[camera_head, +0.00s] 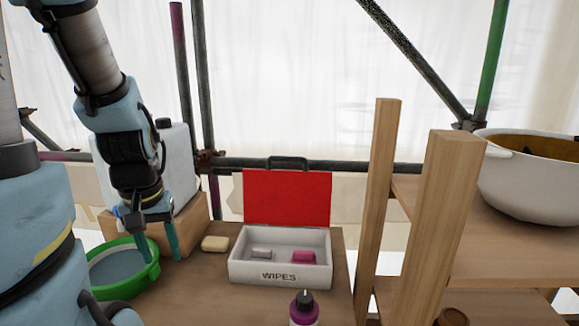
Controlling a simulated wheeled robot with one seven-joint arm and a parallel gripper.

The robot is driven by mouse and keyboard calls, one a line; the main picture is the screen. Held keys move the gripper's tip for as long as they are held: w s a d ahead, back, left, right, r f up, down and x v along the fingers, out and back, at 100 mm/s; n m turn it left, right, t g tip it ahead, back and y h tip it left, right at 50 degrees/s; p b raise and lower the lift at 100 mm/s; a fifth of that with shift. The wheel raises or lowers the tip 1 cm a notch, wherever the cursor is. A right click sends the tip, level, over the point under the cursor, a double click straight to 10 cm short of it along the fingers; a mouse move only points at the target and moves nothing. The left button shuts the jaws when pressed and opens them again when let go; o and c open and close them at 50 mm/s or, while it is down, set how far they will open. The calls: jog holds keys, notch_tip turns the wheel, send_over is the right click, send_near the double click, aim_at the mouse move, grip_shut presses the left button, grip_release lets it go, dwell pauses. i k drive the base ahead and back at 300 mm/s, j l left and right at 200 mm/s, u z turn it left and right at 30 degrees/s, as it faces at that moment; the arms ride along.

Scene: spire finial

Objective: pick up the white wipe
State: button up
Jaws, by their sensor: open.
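A small white wipe (261,252) lies in the left part of an open white box (246,273) labelled WIPES. A pink wipe (303,256) lies to its right in the same box. The box's red lid (287,197) stands raised at the back. My gripper (161,257) is open and points down, left of the box, with its teal fingers apart. It is by the right rim of a green-rimmed basin (118,292). Nothing shows between the fingers. Whether the fingertips touch anything I cannot tell.
A cream block (215,243) lies between my gripper and the box. A purple bottle with a black cap (304,310) stands in front of the box. Wooden posts (375,200) rise to the right. A white container (181,165) stands behind my gripper.

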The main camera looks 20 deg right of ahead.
aim_at(267, 255)
jog(key=u, duration=0.25)
jog(key=k+l+u, duration=0.2)
jog(key=u, duration=0.3)
jog(key=k+l+u, duration=0.1)
jog(key=k+u, duration=0.2)
jog(key=u, duration=0.15)
jog(key=k+l, duration=0.15)
jog(key=k, duration=0.65)
